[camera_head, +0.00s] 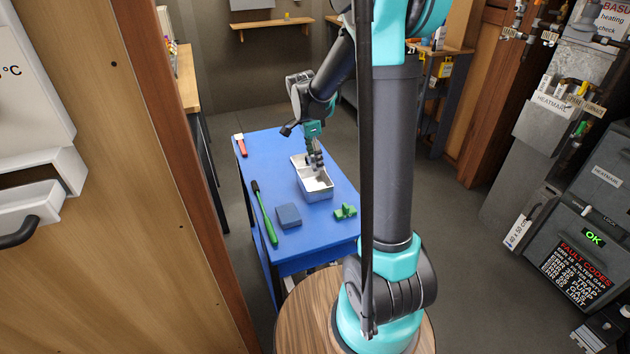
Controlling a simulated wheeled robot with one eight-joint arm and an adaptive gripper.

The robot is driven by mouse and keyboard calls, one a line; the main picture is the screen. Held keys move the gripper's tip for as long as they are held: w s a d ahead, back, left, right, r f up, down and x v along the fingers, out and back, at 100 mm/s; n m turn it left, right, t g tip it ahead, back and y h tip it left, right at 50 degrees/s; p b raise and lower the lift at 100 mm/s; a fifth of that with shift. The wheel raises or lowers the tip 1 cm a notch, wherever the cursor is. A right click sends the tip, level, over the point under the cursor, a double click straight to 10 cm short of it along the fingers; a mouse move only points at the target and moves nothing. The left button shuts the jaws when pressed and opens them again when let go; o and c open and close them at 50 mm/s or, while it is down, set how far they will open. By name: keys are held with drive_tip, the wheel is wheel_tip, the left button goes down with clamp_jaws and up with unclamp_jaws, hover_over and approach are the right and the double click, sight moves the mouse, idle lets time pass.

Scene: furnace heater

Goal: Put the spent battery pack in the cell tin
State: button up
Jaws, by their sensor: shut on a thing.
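A pale metal tin (318,195), open at the top, stands on the blue table. A second pale open part shows behind it; I cannot tell if it belongs to the same tin. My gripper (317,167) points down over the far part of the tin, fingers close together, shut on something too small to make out. I cannot tell whether the fingertips are above the rim or inside. No battery pack can be named for certain. A blue-grey block (288,216) lies on the table left of and nearer than the tin.
The blue table (325,228) also bears a green-handled tool (265,214) at left, a green lumpy piece (345,211) at right and a red-and-white item (240,145) at the far left corner. A wooden wall edge stands close at left. A round wooden top (300,310) is nearer.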

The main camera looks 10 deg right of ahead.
sight(316, 188)
wheel_tip(316, 188, down, 10)
drive_tip(key=shift+r, duration=0.1)
idle(0.4)
drive_tip(key=o, duration=0.9)
